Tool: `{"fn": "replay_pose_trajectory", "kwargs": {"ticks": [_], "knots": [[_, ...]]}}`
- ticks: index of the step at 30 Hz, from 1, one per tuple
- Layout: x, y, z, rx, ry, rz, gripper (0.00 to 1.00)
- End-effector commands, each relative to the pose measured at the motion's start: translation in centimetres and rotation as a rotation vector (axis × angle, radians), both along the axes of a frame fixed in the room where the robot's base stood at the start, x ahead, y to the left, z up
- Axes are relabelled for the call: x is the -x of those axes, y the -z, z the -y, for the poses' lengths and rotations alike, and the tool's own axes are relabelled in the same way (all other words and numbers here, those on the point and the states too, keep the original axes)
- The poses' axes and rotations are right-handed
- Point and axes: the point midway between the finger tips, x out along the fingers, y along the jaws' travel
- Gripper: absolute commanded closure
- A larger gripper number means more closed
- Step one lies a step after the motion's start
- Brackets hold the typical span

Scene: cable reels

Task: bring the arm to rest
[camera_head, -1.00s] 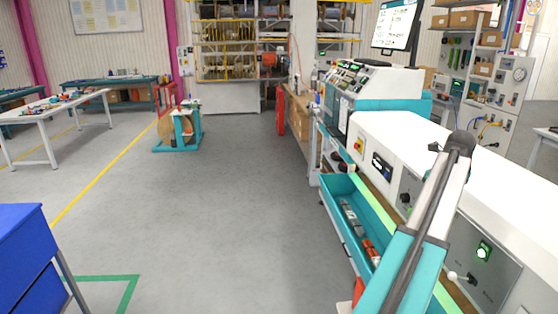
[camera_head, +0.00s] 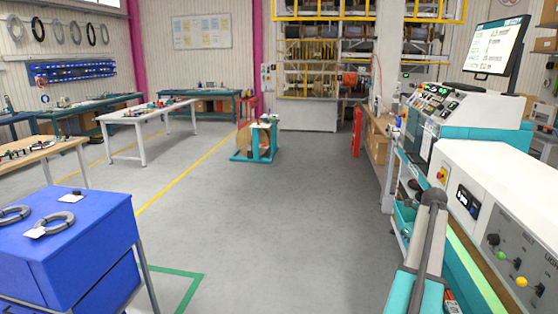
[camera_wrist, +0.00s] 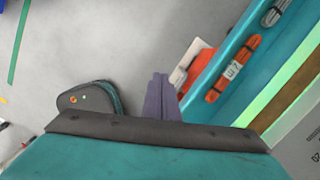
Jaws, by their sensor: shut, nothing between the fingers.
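My arm (camera_head: 425,250) shows at the lower right of the head view as teal, white and dark grey links, in front of the white machine. My gripper is not visible there. In the wrist view my gripper (camera_wrist: 161,98) shows as two purple-grey fingers pressed together with nothing between them. The floor and the edge of a teal tray (camera_wrist: 211,55) lie beyond the fingers. An orange bundle with a white label (camera_wrist: 232,68) and a grey bundle (camera_wrist: 279,11) lie in that tray, apart from the fingers.
The white machine (camera_head: 500,185) runs along the right side. A blue cabinet (camera_head: 75,255) with grey cable coils (camera_head: 50,224) on top stands at the lower left. A teal reel stand (camera_head: 262,140) stands farther back. The grey floor between is clear.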

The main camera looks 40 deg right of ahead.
Motion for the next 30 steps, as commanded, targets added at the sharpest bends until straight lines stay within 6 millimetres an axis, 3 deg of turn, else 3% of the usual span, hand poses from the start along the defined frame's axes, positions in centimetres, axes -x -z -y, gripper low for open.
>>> {"fn": "replay_pose_trajectory", "kwargs": {"ticks": [1,6,15,21,30], "knots": [[-1.9,1.5,-1.5,-0.017,-0.030,-0.007,1.00],[-6.8,5.9,-6.1,-0.064,-0.117,-0.033,1.00],[-13.8,13.5,-15.5,-0.137,-0.282,-0.086,1.00],[-17.0,18.5,-22.4,-0.176,-0.420,-0.126,1.00],[-19.4,25.5,-33.3,-0.231,-0.665,-0.188,1.00]]}}
